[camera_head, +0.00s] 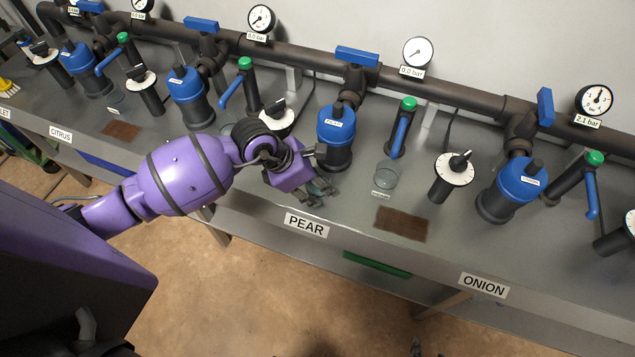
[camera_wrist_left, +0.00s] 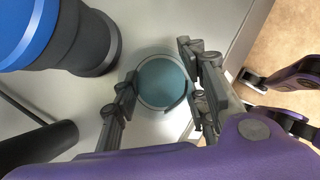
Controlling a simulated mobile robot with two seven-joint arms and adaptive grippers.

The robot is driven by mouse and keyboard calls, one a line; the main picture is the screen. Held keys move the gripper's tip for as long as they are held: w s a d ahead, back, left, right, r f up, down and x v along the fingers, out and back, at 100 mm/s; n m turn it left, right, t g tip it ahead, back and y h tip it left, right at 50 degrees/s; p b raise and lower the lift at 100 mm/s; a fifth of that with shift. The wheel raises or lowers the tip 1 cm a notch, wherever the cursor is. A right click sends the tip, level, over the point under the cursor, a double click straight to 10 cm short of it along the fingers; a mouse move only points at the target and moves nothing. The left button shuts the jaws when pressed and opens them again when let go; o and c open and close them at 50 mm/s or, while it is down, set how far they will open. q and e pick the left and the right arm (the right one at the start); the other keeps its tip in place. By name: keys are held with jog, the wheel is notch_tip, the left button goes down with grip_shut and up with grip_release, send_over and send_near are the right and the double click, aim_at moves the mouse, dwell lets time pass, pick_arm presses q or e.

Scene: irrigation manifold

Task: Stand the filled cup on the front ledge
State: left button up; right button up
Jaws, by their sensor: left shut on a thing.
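My left gripper (camera_head: 318,192) is shut on a clear cup (camera_wrist_left: 162,84) with blue-green liquid in it. In the left wrist view the fingers (camera_wrist_left: 158,88) sit on either side of the cup, which looks upright from above. In the head view the cup (camera_head: 320,187) is mostly hidden by the gripper, near the bench's front edge behind the PEAR label (camera_head: 306,225). I cannot tell whether its base touches the metal. Parts of my right gripper (camera_wrist_left: 255,80) show at the right of the left wrist view; its jaw state is unclear.
A second clear cup (camera_head: 386,176) stands right of my left gripper, near a brown mat (camera_head: 402,223). A blue-topped filter (camera_head: 336,135) stands close behind the gripper. The metal front strip (camera_head: 355,243) toward the ONION label (camera_head: 484,285) is clear.

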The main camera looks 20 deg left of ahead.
pick_arm(q)
jog(key=shift+f, duration=0.2)
jog(key=o, duration=1)
jog(key=shift+r, duration=0.1)
